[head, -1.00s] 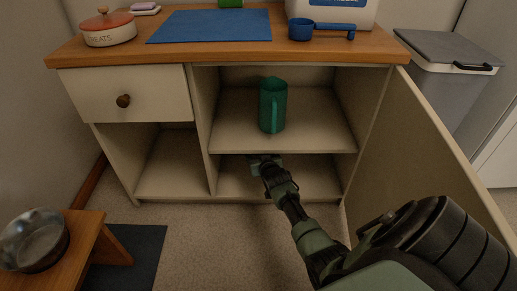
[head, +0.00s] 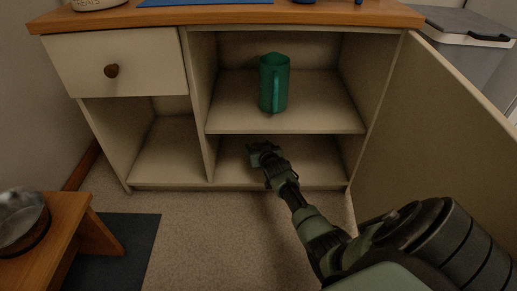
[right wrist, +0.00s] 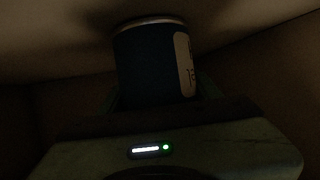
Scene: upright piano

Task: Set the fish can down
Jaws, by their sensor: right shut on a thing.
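My right gripper (head: 262,150) reaches into the lower right compartment of the cabinet, below the middle shelf (head: 225,117). In the right wrist view it is shut on the fish can (right wrist: 150,62), a dark blue can with a pale label patch and a metal rim. The can's rim end is close to a pale surface; I cannot tell whether it touches. The lower compartment floor (head: 300,178) shows around the gripper in the head view. The can itself cannot be made out there. My left gripper is out of view.
A green pitcher (head: 267,85) stands on the middle shelf above my arm. The open cabinet door (head: 440,140) is to the right of my arm. A wooden stand (head: 65,225) with a metal bowl (head: 20,220) is at the lower left.

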